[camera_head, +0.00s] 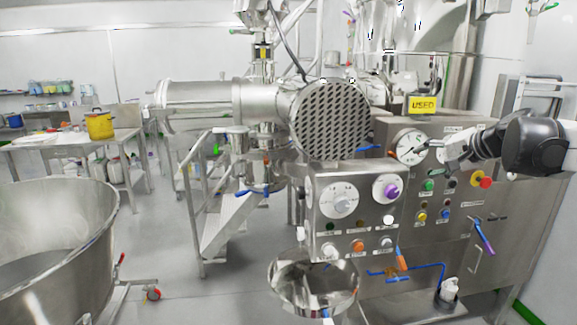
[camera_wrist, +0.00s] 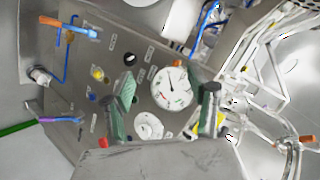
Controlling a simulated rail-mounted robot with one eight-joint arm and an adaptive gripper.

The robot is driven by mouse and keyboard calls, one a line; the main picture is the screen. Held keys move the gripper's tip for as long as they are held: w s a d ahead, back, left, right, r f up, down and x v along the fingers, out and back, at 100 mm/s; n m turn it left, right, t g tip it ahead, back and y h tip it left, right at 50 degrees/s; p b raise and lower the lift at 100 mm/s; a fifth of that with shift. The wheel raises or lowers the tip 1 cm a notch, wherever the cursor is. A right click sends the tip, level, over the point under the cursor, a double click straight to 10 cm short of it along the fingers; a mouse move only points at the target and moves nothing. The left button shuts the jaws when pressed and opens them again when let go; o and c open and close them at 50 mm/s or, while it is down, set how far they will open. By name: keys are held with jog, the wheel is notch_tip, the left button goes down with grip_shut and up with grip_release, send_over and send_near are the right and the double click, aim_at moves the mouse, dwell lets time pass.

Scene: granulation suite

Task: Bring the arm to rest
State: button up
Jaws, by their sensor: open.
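My arm (camera_head: 530,142) reaches in from the right edge of the head view, roughly level, in front of the steel control panel. My gripper (camera_head: 436,158) is at its left end, close to the white round dial gauge (camera_head: 408,142) in the picture. In the wrist view, the two green-padded fingers of my gripper (camera_wrist: 166,103) stand wide apart with nothing held between them. The gauge (camera_wrist: 172,84) shows beyond the gap between the fingers. I cannot tell the exact distance from fingertips to panel.
The control panel carries a red emergency button (camera_head: 484,181), several coloured buttons and a purple-handled lever (camera_head: 483,236). A nearer panel box (camera_head: 330,182) has a large white dial. A large steel bowl (camera_head: 50,235) stands left; grey floor is open between.

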jog(key=s+a+f+n+g+h, duration=0.1)
jog(key=s+a+f+n+g, duration=0.2)
jog(key=s+a, duration=0.65)
jog(key=s+a+f+n+h, duration=0.15)
jog(key=s+a+f, duration=0.45)
jog(key=s, duration=0.7)
jog(key=s+a+f+n+h+b, duration=0.1)
jog(key=s+f+n+b, duration=0.3)
jog(key=s+f, duration=0.9)
jog(key=shift+s+a+g+h, duration=0.15)
jog(key=shift+a+g+h, duration=0.1)
jog(key=shift+g+h, duration=0.2)
jog(key=shift+f, duration=0.1)
jog(key=shift+c, duration=0.5)
